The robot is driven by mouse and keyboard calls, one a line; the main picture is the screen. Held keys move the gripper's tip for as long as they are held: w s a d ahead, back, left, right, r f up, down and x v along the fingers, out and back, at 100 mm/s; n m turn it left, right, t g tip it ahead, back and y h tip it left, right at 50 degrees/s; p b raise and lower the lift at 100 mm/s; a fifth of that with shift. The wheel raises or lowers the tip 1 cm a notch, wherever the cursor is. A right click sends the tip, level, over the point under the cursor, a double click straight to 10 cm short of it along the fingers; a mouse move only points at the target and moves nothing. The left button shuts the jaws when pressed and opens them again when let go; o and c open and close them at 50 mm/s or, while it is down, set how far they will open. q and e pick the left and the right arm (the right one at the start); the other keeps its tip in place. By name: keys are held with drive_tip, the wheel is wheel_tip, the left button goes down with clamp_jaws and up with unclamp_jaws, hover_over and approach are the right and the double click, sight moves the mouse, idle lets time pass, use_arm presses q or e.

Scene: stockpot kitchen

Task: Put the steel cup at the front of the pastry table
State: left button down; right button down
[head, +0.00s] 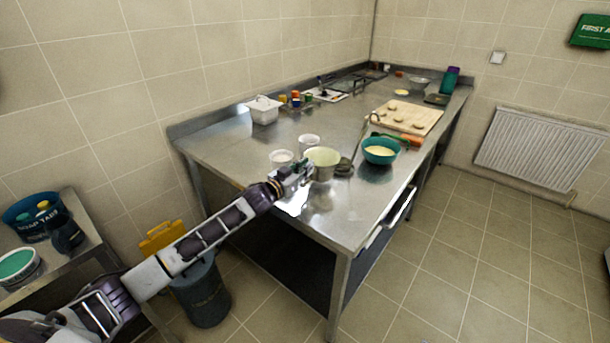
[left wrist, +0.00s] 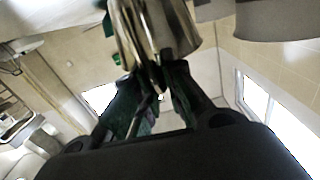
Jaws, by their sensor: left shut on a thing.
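The steel cup (head: 322,172) is at the near part of the pastry table (head: 240,152), pale inside and apparently upright. My left gripper (head: 303,172) reaches in from the left and is shut on the cup's near side. In the left wrist view the dark fingers (left wrist: 158,95) close on the shiny steel cup (left wrist: 160,28). I cannot tell whether the cup's base touches the table top. My right gripper is not in view.
Two pale cups (head: 309,140) (head: 281,158) stand close behind and left of the steel cup. A teal bowl (head: 381,157) stands to its right, and a dark object (head: 344,167) lies between. The table's near corner (head: 340,225) is bare.

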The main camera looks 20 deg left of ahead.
use_arm(q)
drive_tip(key=shift+f, duration=1.3)
drive_tip(key=c, duration=1.5)
unclamp_jaws()
drive_tip(key=shift+f, duration=0.1)
drive_tip(key=shift+s, duration=0.1)
drive_tip(key=v, duration=1.1)
drive_tip(key=shift+s+a, duration=0.2)
drive_tip(key=shift+s, duration=0.15)
